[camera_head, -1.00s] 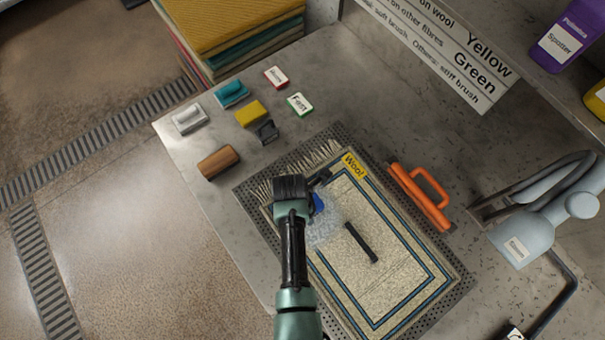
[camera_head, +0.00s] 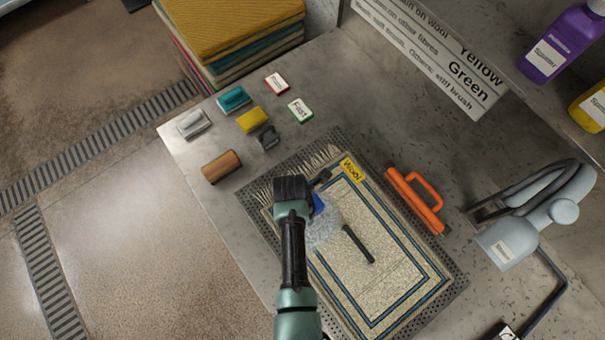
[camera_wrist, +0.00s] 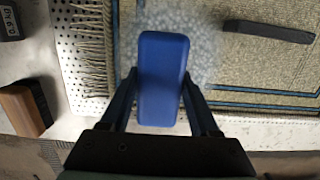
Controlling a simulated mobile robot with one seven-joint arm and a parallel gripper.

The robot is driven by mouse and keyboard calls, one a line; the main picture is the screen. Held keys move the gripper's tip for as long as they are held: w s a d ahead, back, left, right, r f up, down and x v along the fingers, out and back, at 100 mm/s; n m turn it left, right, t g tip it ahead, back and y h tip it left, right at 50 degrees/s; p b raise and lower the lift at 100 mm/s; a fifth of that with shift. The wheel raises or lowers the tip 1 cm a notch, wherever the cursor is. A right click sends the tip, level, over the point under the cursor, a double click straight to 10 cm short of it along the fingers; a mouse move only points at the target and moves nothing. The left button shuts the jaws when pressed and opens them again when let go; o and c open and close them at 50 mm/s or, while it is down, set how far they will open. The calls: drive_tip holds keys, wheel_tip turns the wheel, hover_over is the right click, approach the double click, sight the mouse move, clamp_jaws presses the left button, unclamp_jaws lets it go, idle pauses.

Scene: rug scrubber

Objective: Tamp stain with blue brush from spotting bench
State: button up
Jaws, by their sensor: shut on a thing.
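My gripper (camera_wrist: 160,100) is shut on the blue brush (camera_wrist: 161,75), whose long back fills the space between the fingers in the wrist view. In the head view only a small blue piece of the brush (camera_head: 318,203) shows beside my gripper. The brush is over a pale, foamy-looking patch (camera_head: 324,232) on the rug (camera_head: 375,270); the patch also shows in the wrist view (camera_wrist: 205,40). The brush's underside is hidden, so I cannot tell whether it touches the rug. The rug has blue border lines, a fringe and a yellow "Wool" tag (camera_head: 352,169).
A black bar (camera_head: 358,244) lies on the rug. An orange-handled tool (camera_head: 416,200) lies along its right edge. Several small blocks and brushes, including a yellow one (camera_head: 252,119) and a brown one (camera_head: 221,167), sit upper left on the bench (camera_head: 330,85). A grey-blue sprayer (camera_head: 515,240) stands right.

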drive_tip(key=shift+r+p, duration=1.75)
drive_tip(key=shift+r, duration=0.25)
